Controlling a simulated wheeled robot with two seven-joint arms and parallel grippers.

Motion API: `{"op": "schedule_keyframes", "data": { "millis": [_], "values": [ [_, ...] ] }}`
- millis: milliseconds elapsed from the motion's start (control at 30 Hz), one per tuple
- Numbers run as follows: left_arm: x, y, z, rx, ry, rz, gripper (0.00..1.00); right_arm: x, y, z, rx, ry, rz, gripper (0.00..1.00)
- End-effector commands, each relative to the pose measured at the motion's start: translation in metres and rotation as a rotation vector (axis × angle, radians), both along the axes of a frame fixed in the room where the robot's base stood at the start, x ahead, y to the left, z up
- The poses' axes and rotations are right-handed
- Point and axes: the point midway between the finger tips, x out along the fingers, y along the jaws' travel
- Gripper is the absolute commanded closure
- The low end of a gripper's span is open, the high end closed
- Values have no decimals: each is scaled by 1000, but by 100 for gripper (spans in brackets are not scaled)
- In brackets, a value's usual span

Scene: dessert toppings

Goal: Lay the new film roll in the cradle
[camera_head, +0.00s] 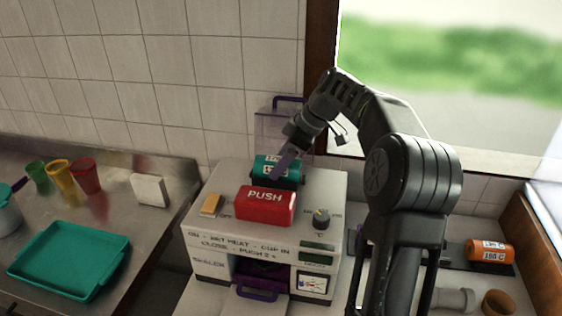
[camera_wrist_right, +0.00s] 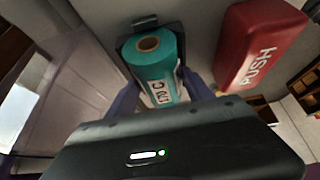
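A teal film roll (camera_head: 265,170) with a white label lies in a dark cradle (camera_wrist_right: 170,28) on top of the sealing machine (camera_head: 215,240), behind its red PUSH bar (camera_head: 265,205). In the right wrist view the teal roll (camera_wrist_right: 150,65) shows its brown core and a label that seems to read 170 C. My right gripper (camera_wrist_right: 162,85) has its purple fingers on either side of this roll; whether they press on it I cannot tell. An orange film roll (camera_head: 489,250) marked 150 C lies on a dark holder (camera_head: 455,255) at the right. My left gripper is not in view.
A teal tray (camera_head: 70,262), several coloured cups (camera_head: 85,176) and a white block (camera_head: 150,190) are on the metal counter at left. A grey cylindrical piece (camera_head: 455,300) and a brown ring (camera_head: 497,302) lie at the front right. A tiled wall is behind the machine.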

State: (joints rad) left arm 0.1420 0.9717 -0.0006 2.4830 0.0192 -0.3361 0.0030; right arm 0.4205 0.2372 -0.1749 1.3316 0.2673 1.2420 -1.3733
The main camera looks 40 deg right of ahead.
Motion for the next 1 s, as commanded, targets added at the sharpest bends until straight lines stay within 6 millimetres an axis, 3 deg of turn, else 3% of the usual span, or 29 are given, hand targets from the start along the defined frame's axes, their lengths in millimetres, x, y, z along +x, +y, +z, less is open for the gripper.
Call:
{"op": "schedule_keyframes", "data": {
  "millis": [200, 567, 600, 733, 1000],
  "values": [
    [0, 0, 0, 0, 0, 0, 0, -1, 1, -2, 2, 4, 1, 19],
    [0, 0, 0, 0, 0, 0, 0, -1, 3, -4, 5, 10, 6, 19],
    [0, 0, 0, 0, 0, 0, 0, -2, 3, -5, 6, 13, 6, 30],
    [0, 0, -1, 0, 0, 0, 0, -2, 3, -5, 6, 14, 7, 20],
    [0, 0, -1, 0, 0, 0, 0, -2, 3, -6, 6, 14, 7, 18]
  ]
}}
